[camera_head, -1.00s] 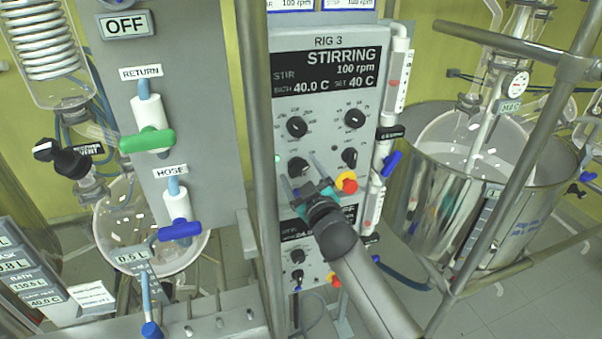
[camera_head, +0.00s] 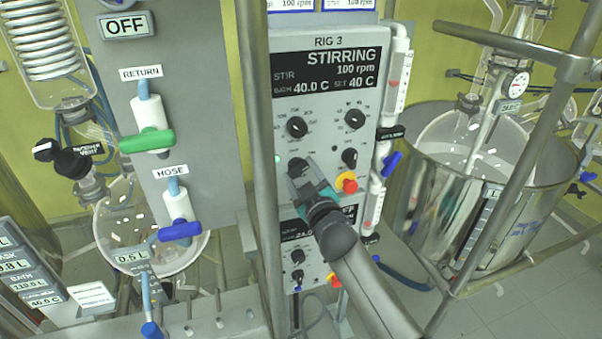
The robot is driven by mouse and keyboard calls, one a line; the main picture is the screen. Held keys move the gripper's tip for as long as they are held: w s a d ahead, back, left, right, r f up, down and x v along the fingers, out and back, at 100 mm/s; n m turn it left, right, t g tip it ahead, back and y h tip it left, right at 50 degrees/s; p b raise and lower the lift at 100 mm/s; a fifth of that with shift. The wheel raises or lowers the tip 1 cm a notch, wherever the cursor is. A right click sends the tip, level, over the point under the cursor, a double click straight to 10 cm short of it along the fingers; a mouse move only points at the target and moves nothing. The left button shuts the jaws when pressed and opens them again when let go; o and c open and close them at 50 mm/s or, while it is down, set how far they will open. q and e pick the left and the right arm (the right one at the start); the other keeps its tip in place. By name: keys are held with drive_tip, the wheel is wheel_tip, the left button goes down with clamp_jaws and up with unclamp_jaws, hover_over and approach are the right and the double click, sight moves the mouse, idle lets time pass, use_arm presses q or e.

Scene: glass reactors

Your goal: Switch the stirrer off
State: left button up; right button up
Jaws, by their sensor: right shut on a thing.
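The grey RIG 3 control panel (camera_head: 330,130) stands in the middle, and its display (camera_head: 322,72) reads STIRRING, 100 rpm, bath 40.0 C, set 40 C. Several black knobs are on its face. My right gripper (camera_head: 304,175) reaches up from below, with its fingers shut on the lower-left black knob (camera_head: 297,163). The fingers hide part of this knob, and its small label is too blurred to read. My left gripper is out of view.
A red and yellow button (camera_head: 347,182) is close to the right of my gripper. A second panel (camera_head: 297,256) is below. A metal post (camera_head: 259,150) runs along the left side. A steel vessel (camera_head: 440,215) is at the right, and a grey valve board (camera_head: 185,90) at the left.

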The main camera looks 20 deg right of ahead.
drive_tip(key=n, duration=0.5)
drive_tip(key=shift+p, duration=0.3)
drive_tip(key=n, duration=0.6)
drive_tip(key=shift+n, duration=0.3)
drive_tip(key=o, duration=1.4)
drive_tip(key=shift+s, duration=0.1)
drive_tip(key=shift+s, duration=0.6)
drive_tip(key=s, duration=1.4)
drive_tip(key=shift+d+b, duration=0.3)
drive_tip(key=shift+b, duration=0.05)
